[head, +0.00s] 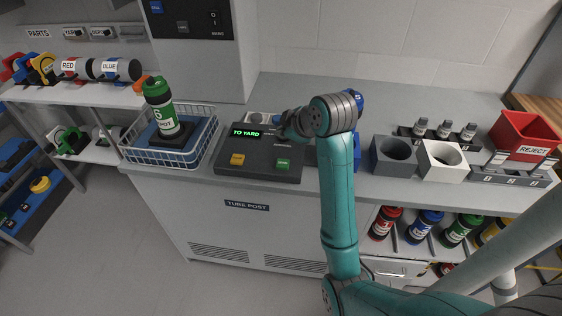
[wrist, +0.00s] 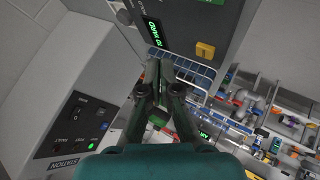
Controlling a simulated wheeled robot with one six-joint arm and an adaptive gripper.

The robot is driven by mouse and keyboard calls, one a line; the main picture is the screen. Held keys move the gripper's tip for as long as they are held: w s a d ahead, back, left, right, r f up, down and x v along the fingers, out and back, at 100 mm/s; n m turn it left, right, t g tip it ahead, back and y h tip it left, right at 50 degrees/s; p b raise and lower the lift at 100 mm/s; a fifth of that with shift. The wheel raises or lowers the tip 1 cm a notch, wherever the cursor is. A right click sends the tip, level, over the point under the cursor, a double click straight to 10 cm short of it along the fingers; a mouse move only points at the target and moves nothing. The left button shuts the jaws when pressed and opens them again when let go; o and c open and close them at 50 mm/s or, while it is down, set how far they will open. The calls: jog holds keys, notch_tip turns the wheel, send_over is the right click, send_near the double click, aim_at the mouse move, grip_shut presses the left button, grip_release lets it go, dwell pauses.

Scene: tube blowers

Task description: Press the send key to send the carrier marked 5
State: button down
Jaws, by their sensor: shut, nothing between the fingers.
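The control box (head: 258,172) stands on the bench with a lit display reading TO YARD (head: 246,132), a yellow key (head: 238,159) and a green key (head: 283,164). The key lettering is too small to read. The display (wrist: 152,33) and yellow key (wrist: 205,50) also show in the wrist view. My gripper (head: 281,124) is shut and empty, above the back right of the box and apart from the green key. It also shows in the wrist view (wrist: 158,62). A green-banded carrier (head: 159,107) stands upright in the wire basket; its number looks like 6 or 5.
The wire basket (head: 190,158) is left of the box. My arm partly hides a blue item (head: 358,98) behind it. Grey (head: 379,167) and white (head: 428,173) holders and a red REJECT bin (head: 522,133) stand at right. A station panel (wrist: 75,130) shows in the wrist view.

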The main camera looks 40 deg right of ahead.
aim_at(284, 164)
jog(key=shift+f, duration=0.1)
jog(key=shift+f, duration=4.3)
jog(key=shift+f, duration=0.2)
jog(key=shift+f, duration=0.2)
